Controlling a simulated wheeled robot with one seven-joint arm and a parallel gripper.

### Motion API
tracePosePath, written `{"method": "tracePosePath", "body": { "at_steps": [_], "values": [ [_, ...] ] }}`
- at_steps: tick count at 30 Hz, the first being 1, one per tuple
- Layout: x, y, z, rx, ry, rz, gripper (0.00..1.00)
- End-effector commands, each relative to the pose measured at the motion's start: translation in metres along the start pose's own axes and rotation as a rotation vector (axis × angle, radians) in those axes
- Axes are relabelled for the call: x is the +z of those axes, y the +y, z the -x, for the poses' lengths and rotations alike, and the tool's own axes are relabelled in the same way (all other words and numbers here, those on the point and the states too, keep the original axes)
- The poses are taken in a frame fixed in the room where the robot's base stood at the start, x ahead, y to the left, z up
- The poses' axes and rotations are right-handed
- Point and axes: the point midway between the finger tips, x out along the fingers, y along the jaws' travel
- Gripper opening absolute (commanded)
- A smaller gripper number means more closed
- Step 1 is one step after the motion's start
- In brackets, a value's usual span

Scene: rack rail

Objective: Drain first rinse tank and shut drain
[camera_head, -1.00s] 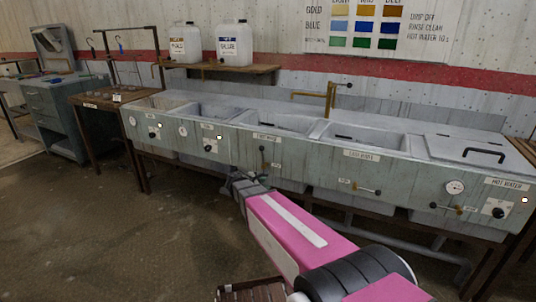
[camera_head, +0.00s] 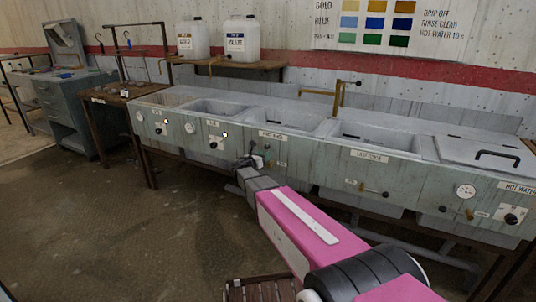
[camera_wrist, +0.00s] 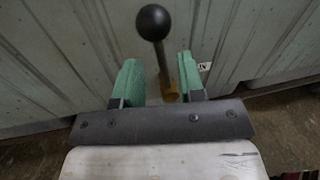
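The first rinse tank (camera_head: 290,120) is a basin in the grey-green bench, with a label on its front panel. The drain lever below that label is mostly hidden by my gripper (camera_head: 255,165) in the head view. In the wrist view, the lever shows as a black ball knob (camera_wrist: 153,22) on a shaft running down to a brass part (camera_wrist: 169,90). My gripper (camera_wrist: 158,78) is open, with green fingers on either side of the shaft. No clear contact shows. The water level in the tank cannot be told.
The last rinse tank (camera_head: 375,137) stands to the right, with its own lever (camera_head: 375,191). A lidded hot water tank (camera_head: 480,152) is at the far right. Two white jugs (camera_head: 242,40) stand on a shelf. The floor (camera_head: 150,230) in front is open.

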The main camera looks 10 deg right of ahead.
Motion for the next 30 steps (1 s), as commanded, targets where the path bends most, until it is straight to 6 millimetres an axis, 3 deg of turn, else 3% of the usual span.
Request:
{"method": "tracePosePath", "body": {
  "at_steps": [3, 7, 19, 23, 30],
  "values": [
    [0.0, 0.001, -0.019, -0.001, 0.0, -0.001, 0.37],
    [0.0, 0.001, -0.031, -0.001, 0.0, -0.001, 0.37],
    [0.0, -0.001, -0.037, 0.0, 0.0, -0.001, 0.37],
    [0.0, -0.001, -0.037, 0.0, 0.0, -0.001, 0.0],
    [0.0, 0.0, -0.037, 0.0, -0.001, 0.003, 0.0]
  ]
}}
